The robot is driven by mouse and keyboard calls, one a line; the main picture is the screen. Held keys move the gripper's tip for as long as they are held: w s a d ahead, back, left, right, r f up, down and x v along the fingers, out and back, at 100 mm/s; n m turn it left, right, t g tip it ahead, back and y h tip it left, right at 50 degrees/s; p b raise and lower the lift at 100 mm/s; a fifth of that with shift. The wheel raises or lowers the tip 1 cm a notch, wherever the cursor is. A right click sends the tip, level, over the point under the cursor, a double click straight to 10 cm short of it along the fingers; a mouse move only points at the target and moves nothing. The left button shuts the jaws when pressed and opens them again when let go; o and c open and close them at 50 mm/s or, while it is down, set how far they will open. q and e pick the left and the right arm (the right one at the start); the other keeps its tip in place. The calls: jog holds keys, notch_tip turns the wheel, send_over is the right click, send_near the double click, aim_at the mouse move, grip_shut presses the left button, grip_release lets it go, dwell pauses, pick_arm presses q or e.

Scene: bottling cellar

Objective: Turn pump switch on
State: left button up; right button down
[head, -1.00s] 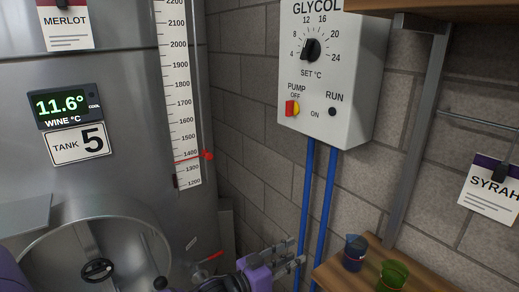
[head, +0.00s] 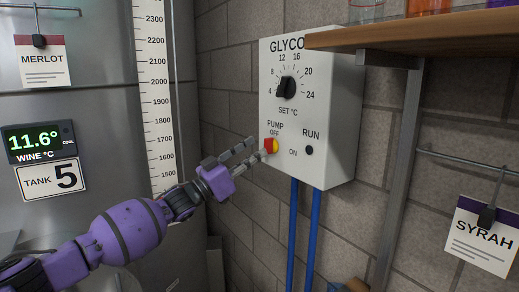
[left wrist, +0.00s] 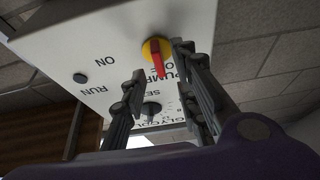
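The pump switch (head: 269,145), a red handle on a yellow disc, sits low on the front of the white glycol box (head: 330,110). In the left wrist view the switch (left wrist: 158,52) shows its red handle lying toward the OFF label. My left gripper (head: 258,148) is at the switch, its two fingers apart. In the left wrist view the gripper (left wrist: 158,58) has one finger on either side of the handle, near the yellow disc; I cannot tell whether they touch it. The RUN lamp (head: 309,150) is dark. My right gripper is out of view.
A black temperature dial (head: 287,87) is above the switch. Blue pipes (head: 312,235) run down from the box. A wooden shelf (head: 440,35) juts out at upper right, on a grey upright (head: 398,180). A steel tank (head: 100,110) stands at left.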

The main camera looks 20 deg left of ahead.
aim_at(265, 146)
pick_arm(q)
jog(key=shift+x, duration=1.55)
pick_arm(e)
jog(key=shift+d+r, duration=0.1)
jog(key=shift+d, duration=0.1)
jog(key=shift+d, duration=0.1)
pick_arm(q)
jog(key=shift+c, duration=0.7)
grip_shut()
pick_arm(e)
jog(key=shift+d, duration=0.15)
